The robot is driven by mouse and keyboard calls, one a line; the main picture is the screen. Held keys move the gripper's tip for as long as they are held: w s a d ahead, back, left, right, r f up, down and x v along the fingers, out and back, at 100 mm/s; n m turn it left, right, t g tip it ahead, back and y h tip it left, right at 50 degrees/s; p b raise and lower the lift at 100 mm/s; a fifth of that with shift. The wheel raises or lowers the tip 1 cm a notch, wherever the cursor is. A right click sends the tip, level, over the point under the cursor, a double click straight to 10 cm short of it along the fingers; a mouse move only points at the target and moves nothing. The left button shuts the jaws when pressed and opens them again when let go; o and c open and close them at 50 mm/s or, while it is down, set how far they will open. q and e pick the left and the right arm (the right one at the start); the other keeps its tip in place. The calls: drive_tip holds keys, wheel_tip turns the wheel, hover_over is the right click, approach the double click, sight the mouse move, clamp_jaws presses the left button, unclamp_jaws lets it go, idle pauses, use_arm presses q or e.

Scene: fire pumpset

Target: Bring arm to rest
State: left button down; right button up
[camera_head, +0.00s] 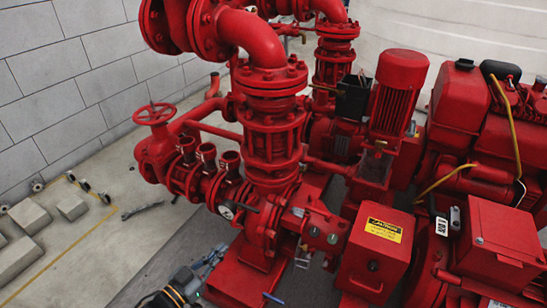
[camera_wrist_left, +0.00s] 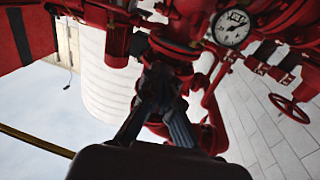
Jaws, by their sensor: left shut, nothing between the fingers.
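My left gripper (camera_head: 218,252) shows at the bottom of the head view, low beside the red pump's lower body. In the left wrist view its dark fingers (camera_wrist_left: 158,85) come together with nothing between them. Red pump parts fill the view beyond the fingers; whether they touch is hard to tell. My left arm (camera_head: 178,290) comes in from the bottom edge, with most of it out of frame. My right gripper is not in view.
A red pumpset with a vertical pipe (camera_head: 270,130), handwheel (camera_head: 153,114), motor (camera_head: 398,90) and caution-labelled box (camera_head: 372,255) fills the middle and right. A gauge (camera_wrist_left: 232,27) shows close by in the wrist view. Concrete blocks (camera_head: 28,216) lie left; floor between is mostly clear.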

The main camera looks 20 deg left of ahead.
use_arm(q)
drive_tip(key=s+d+f+n+g+y, duration=0.1)
drive_tip(key=s+d+f+g+y, duration=0.1)
drive_tip(key=s+d+g, duration=0.45)
drive_tip(key=s+d+f+g+y, duration=0.2)
drive_tip(key=s+d+g+y, duration=0.1)
drive_tip(key=s+g, duration=0.65)
drive_tip(key=s+f+p, duration=0.4)
drive_tip(key=f+p, duration=0.7)
drive_tip(key=f, duration=0.1)
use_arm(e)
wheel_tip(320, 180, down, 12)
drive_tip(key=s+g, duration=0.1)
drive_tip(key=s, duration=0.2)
use_arm(q)
drive_tip(key=s+a+f+p, duration=0.1)
drive_tip(key=s+f+p, duration=0.2)
drive_tip(key=s+p, duration=0.2)
drive_tip(key=s+a+f+p, duration=0.2)
drive_tip(key=s+p, duration=0.3)
drive_tip(key=s, duration=0.7)
drive_tip(key=shift+f, duration=0.6)
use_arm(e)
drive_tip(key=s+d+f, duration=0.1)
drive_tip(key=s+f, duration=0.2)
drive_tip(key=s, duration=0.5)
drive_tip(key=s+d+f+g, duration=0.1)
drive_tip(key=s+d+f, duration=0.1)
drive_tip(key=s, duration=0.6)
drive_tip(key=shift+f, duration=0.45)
